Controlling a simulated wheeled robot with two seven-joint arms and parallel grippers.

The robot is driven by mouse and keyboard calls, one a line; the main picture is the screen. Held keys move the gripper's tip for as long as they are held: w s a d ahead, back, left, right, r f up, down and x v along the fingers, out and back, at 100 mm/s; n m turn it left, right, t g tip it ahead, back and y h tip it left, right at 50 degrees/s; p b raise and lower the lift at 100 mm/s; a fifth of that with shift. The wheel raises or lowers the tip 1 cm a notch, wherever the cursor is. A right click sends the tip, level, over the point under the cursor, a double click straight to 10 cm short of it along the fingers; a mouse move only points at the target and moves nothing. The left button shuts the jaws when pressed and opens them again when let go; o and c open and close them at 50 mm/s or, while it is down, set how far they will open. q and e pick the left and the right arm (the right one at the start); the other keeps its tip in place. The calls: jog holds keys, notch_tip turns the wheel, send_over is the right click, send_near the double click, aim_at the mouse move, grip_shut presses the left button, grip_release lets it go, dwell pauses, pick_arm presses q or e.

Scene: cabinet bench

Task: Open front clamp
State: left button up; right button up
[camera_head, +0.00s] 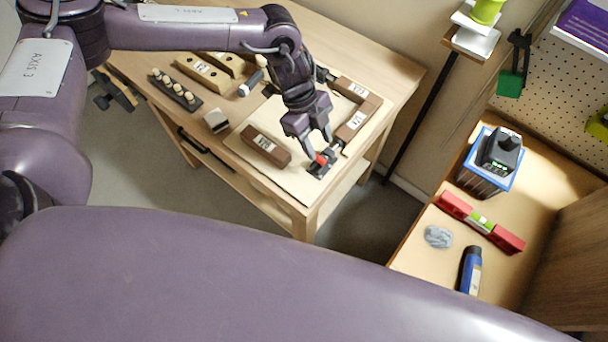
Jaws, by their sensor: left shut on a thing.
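The front clamp (319,170) is a small dark toggle clamp with a red handle tip, at the front right corner of the pale board on the wooden bench. My left gripper (319,146) comes down from above, and its fingers are shut on the clamp's red handle. The fingers partly hide the clamp, so its exact handle angle is hard to tell. Brown wood blocks with white labels lie by the clamp: one at the right of the board (348,128) and a loose one (265,147) to the left. My right gripper is not in view.
The bench (392,62) also holds a dark rack with several pale knobs (175,92) and a small pale-topped block (216,121). To the right, a separate worktop carries a red level (479,222), a blue-topped box (484,178) and a blue tool (470,270).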

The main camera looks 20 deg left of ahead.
pick_arm(q)
jog(key=shift+o, duration=1.2)
jog(key=shift+w+d, duration=0.2)
jog(key=shift+w, duration=0.4)
jog(key=shift+o, duration=0.4)
jog(key=shift+o, duration=0.2)
jog(key=shift+w, duration=0.1)
jog(key=shift+o, duration=0.5)
jog(key=shift+w+d, duration=0.1)
jog(key=o, duration=0.6)
jog(key=shift+w, duration=0.15)
jog(key=shift+o, duration=0.7)
jog(key=shift+w+d+f, duration=0.1)
jog(key=shift+w+f, duration=0.05)
jog(key=shift+r, duration=0.2)
